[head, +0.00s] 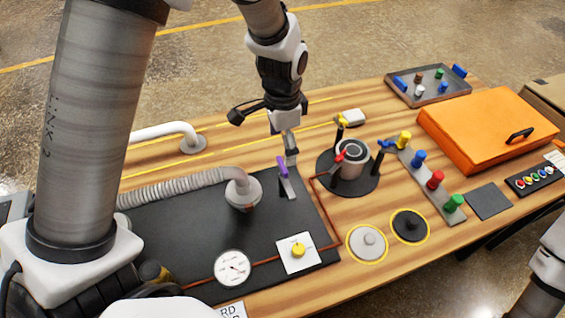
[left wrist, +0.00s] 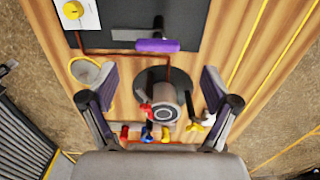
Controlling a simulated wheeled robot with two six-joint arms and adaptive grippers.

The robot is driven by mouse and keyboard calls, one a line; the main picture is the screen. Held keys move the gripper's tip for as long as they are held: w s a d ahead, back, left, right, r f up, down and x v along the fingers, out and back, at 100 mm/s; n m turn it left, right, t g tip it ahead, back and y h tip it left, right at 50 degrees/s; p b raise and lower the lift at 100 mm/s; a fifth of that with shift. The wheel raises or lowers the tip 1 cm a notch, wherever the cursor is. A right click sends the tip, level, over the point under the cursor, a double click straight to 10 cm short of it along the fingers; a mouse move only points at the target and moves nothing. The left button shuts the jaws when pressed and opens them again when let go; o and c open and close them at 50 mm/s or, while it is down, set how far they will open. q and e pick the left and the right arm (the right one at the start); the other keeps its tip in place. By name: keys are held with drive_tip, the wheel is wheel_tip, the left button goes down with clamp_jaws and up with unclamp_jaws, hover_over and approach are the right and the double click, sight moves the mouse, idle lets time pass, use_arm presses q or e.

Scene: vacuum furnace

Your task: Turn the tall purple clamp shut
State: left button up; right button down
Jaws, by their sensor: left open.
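The tall purple clamp (head: 283,169) stands at the right edge of the black plate (head: 150,235). It has a purple handle on a grey upright piece. My left gripper (head: 263,135) is above and just behind it, with its fingers spread wide and empty. One finger comes down close to the top of the clamp in the head view; I cannot tell whether they touch. In the left wrist view the purple handle (left wrist: 157,46) lies crosswise, beyond the fingertips and between their lines. My right gripper is not in view.
A round metal chamber (head: 351,160) with red, yellow and blue clamps stands right of the purple clamp. A ribbed hose (head: 175,187) ends left of it. A gauge (head: 232,267), a yellow knob (head: 298,250) and two round lids are in front. An orange case (head: 485,130) is at right.

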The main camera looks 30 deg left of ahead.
sight(282, 164)
use_arm(q)
drive_tip(key=f, duration=0.5)
drive_tip(key=shift+s+f+p, duration=0.2)
drive_tip(key=shift+s+p, duration=0.05)
drive_tip(key=shift+p, duration=0.05)
drive_tip(key=shift+w+f, duration=0.15)
drive_tip(key=shift+f, duration=0.05)
drive_tip(key=c, duration=0.5)
clamp_jaws()
